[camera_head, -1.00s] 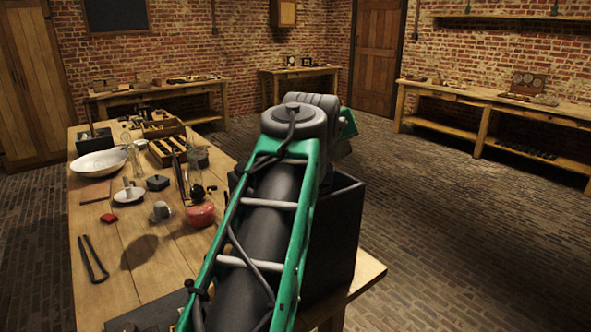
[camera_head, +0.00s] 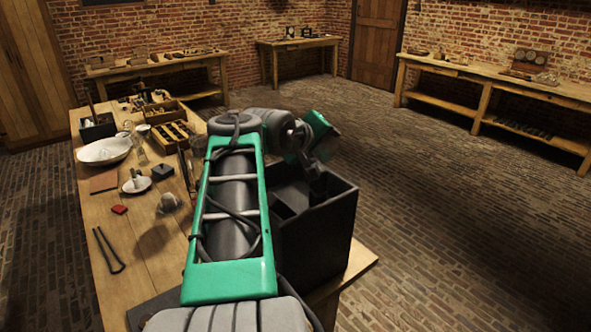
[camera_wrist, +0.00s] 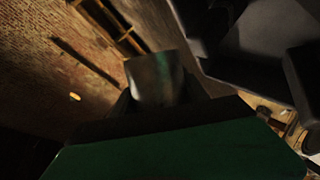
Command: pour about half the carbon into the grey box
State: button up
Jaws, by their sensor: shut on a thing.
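The dark grey box (camera_head: 318,245) stands open-topped at the right end of the workbench in the head view. My gripper (camera_head: 318,192) reaches over its opening, small and dark there, so the fingers are hard to make out. In the wrist view my gripper (camera_wrist: 160,102) is shut on a greyish, shiny cup-like vessel (camera_wrist: 155,76) with a green reflection on it. The vessel's contents are not visible, and I cannot make out any carbon. The box's inside is mostly in shadow and partly hidden by my arm.
My arm hides part of the bench. The floor right of the box is clear.

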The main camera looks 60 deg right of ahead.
jog(key=shift+f+n+g+p, duration=0.2)
jog(key=shift+n+g+p, duration=0.3)
jog(key=shift+p, duration=0.15)
jog(key=n+g+p, duration=0.1)
jog(key=p, duration=0.2)
jog(key=shift+r, duration=0.35)
jog(key=shift+w+f+n+g+p, duration=0.3)
jog(key=shift+w+n+p, duration=0.15)
jog(key=shift+p, duration=0.3)
jog(key=shift+f, duration=0.15)
jog(key=shift+w, duration=0.1)
jog(key=shift+w+f+p, duration=0.1)
jog(key=shift+w+p, duration=0.05)
jog(key=shift+p, duration=0.25)
jog(key=shift+w+r+n+g+h+p, duration=0.15)
jog(key=shift+r+n+g+p, duration=0.35)
jog(key=shift+p, duration=1.1)
jog(key=shift+w+r+n+g+h+p, duration=0.15)
jog(key=shift+n+g+p, duration=0.55)
jog(key=shift+p, duration=0.9)
